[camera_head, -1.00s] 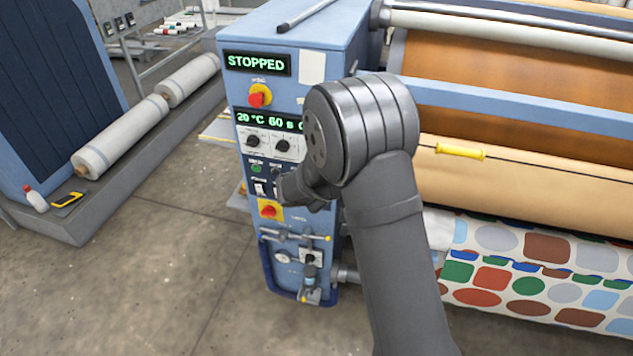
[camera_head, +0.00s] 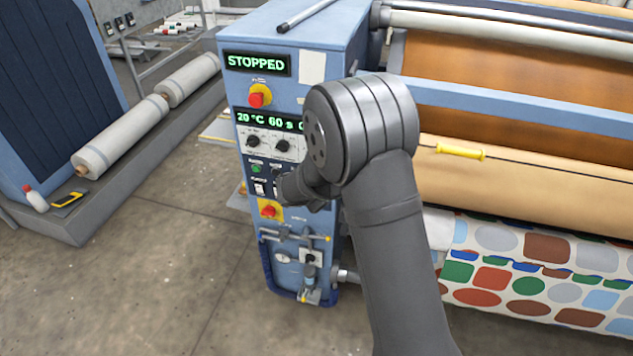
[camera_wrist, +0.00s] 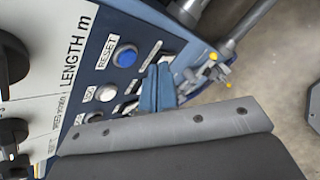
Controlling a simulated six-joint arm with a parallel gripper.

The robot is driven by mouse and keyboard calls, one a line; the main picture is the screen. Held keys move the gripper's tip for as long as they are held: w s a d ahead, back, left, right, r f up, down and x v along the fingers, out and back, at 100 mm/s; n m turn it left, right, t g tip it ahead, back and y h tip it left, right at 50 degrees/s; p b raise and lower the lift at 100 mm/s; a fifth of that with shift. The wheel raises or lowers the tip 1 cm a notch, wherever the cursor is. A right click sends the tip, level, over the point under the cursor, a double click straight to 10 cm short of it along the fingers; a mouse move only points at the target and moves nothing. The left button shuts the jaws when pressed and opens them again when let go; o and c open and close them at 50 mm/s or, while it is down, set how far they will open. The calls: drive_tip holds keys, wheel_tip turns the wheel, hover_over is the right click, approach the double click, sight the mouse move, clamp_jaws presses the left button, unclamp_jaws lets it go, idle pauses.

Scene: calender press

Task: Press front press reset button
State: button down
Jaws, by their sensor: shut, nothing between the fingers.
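Whether the tips touch the panel cannot be told. In the head view, my arm stands in front of the press's blue control cabinet (camera_head: 310,45), whose display reads STOPPED. My arm hides part of the panel there, and I cannot make out the blue button.
A pale round button (camera_wrist: 105,93) and black knobs (camera_wrist: 12,130) lie near the blue button. A red emergency button (camera_head: 268,210) on yellow is low on the cabinet. Valves and pipes (camera_head: 300,255) stick out below it.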

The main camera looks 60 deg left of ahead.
drive_tip(key=shift+w+a, duration=0.1)
drive_tip(key=shift+w+a, duration=0.2)
drive_tip(key=shift+w+a, duration=0.4)
idle(1.0)
drive_tip(key=shift+s+d, duration=0.1)
idle(0.4)
drive_tip(key=shift+s+d, duration=0.6)
drive_tip(key=shift+s, duration=0.05)
drive_tip(key=shift+s+d, duration=1.75)
drive_tip(key=shift+d, duration=0.05)
drive_tip(key=shift+w+a, duration=0.1)
